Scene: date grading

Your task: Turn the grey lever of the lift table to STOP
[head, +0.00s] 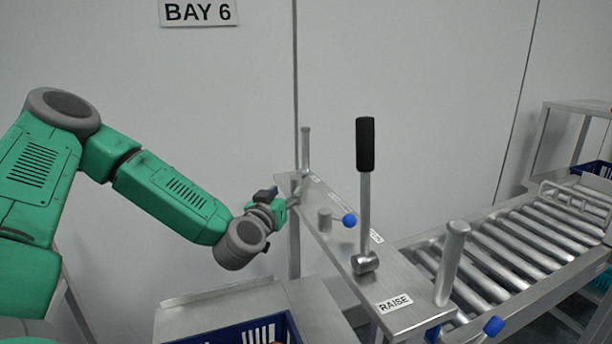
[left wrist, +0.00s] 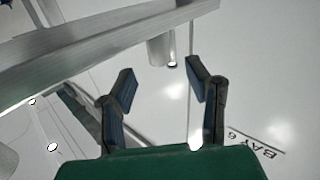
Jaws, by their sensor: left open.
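A slanted metal panel (head: 335,240) bears the controls. An upright lever with a grey metal shaft (head: 365,205) and black grip (head: 365,145) stands towards its near end, by the RAISE label (head: 394,303). I cannot read a STOP label. My left gripper (head: 284,198) is at the panel's far end, away from the black-gripped lever. In the left wrist view its fingers (left wrist: 158,85) are open, with a grey cylinder (left wrist: 161,50) beyond the gap; contact cannot be told. My right gripper is out of view.
Grey posts stand at the panel's far end (head: 306,150) and near end (head: 452,262). A roller conveyor (head: 525,245) lies to the right. A blue crate (head: 245,332) is at the bottom. The wall with the BAY 6 sign (head: 198,12) is behind.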

